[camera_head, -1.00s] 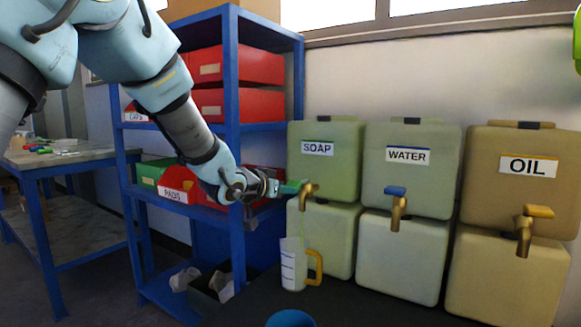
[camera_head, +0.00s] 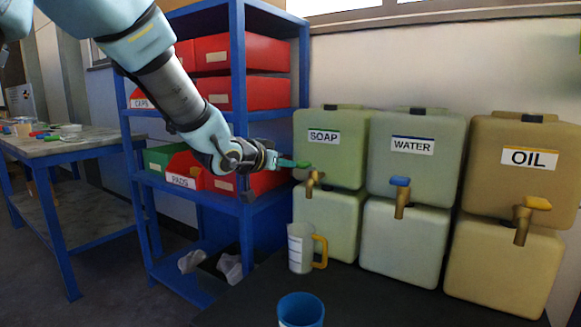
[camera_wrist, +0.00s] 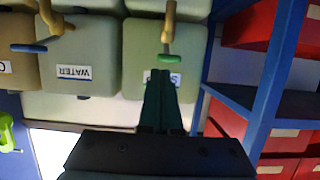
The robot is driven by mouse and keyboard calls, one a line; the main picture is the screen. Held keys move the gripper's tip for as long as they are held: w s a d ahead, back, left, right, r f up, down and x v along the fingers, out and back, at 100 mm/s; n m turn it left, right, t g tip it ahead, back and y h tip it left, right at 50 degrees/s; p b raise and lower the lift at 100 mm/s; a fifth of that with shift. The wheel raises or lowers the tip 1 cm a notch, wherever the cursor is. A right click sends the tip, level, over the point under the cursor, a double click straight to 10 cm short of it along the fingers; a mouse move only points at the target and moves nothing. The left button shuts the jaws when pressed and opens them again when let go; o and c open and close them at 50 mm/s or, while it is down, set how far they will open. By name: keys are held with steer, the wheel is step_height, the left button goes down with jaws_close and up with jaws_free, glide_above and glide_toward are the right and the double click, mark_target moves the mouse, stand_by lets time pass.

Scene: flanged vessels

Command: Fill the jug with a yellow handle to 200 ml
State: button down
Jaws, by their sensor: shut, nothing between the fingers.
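The clear jug with a yellow handle (camera_head: 301,248) stands upright on the dark bench below the soap tap (camera_head: 312,182). Its handle faces right and a pale scale strip shows on its side; I cannot read the level inside. The soap tap has a green lever (camera_head: 304,164), also in the wrist view (camera_wrist: 167,57). My gripper (camera_head: 292,163) is shut and empty, its fingertips close to that lever; I cannot tell whether they touch. In the wrist view the closed fingers (camera_wrist: 161,75) point at the lever. I see no stream below the spout now.
Water (camera_head: 413,160) and oil (camera_head: 520,170) containers with blue-lever and yellow-lever taps stand to the right. A blue cup (camera_head: 301,311) stands in front of the jug. A blue shelf (camera_head: 239,120) with red bins is close on the left.

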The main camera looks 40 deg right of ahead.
steer(key=v, duration=0.6)
steer(key=shift+a+r, duration=0.2)
steer(key=shift+r, duration=0.3)
steer(key=shift+w, duration=0.1)
